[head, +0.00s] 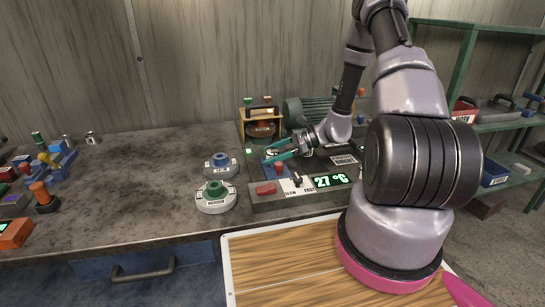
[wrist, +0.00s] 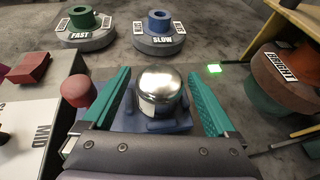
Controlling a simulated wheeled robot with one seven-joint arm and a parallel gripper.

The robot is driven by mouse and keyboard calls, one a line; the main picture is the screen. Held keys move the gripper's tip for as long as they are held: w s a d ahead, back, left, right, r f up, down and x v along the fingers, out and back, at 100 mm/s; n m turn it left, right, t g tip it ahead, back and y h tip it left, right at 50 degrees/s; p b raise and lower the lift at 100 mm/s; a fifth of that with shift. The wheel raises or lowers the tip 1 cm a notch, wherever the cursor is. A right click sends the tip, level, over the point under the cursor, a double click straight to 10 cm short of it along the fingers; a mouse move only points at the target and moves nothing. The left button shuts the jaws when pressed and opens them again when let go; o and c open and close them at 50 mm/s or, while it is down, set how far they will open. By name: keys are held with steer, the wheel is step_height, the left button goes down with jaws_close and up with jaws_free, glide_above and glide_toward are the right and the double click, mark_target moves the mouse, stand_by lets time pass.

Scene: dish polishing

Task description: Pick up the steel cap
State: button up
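The steel cap (wrist: 161,88) is a shiny domed piece in the middle of the wrist view. It sits on a blue holder (wrist: 150,123). My gripper (wrist: 158,76) is open, with one teal finger on each side of the cap. Narrow gaps show between the fingers and the cap, and I see no contact. In the head view, my gripper (head: 276,154) is low over the machine on the bench. The cap is small there and largely hidden by the fingers.
A green-topped disc (head: 215,198) and a blue-topped disc (head: 221,166) stand left of the machine. A red knob (wrist: 78,91) is close to my left finger. A brown round wheel (wrist: 283,72) is at the right. The bench's middle left (head: 140,185) is clear.

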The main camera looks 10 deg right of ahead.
jaws_close()
steer(key=shift+r, duration=0.1)
